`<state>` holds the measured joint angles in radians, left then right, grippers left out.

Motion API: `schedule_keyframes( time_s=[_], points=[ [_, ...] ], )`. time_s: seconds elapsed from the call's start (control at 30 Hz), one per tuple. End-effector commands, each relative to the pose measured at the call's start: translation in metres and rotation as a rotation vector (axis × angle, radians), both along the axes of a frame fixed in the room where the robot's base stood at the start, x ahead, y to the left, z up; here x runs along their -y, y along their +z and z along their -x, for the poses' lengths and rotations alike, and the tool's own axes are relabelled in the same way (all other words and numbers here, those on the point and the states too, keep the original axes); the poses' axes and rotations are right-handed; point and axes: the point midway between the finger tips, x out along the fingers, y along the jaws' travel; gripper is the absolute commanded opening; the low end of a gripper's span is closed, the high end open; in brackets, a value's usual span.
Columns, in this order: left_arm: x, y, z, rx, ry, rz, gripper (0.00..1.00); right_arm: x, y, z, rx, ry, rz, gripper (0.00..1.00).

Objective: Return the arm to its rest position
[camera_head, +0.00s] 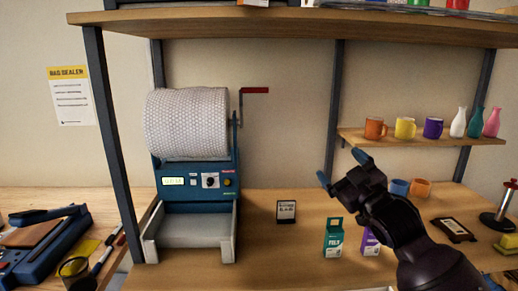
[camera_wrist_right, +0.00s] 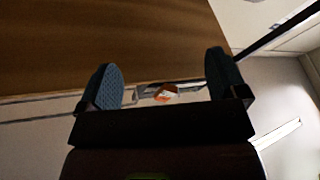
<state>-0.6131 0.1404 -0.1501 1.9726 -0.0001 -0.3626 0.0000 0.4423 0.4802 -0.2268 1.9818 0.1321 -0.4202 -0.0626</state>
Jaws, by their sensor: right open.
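My right gripper (camera_head: 342,168) is raised above the right part of the bench, its arm coming in from the lower right. Its two blue fingertips are apart and nothing is between them. In the right wrist view the open fingers (camera_wrist_right: 165,82) show too, with a brown wooden surface beyond them. My left gripper is in neither view.
A teal carton (camera_head: 333,238) and a purple carton (camera_head: 370,243) stand below my right gripper. A blue machine with a bubble-wrap roll (camera_head: 188,122) stands at left. A small shelf (camera_head: 430,138) holds mugs and vases.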

Motion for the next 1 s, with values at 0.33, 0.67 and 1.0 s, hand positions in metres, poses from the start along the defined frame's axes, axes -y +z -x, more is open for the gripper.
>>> schedule_keyframes(
  time_s=[0.33, 0.67, 1.0],
  points=[
    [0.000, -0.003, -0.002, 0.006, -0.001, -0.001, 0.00, 0.039, -0.175, 0.051, -0.263, -0.116, -0.141, 0.91],
    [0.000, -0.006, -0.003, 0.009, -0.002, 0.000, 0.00, 0.071, -0.323, 0.146, -0.533, -0.264, -0.213, 0.91],
    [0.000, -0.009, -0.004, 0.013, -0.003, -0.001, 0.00, 0.088, -0.433, 0.271, -0.802, -0.402, -0.288, 0.91]
  ],
)
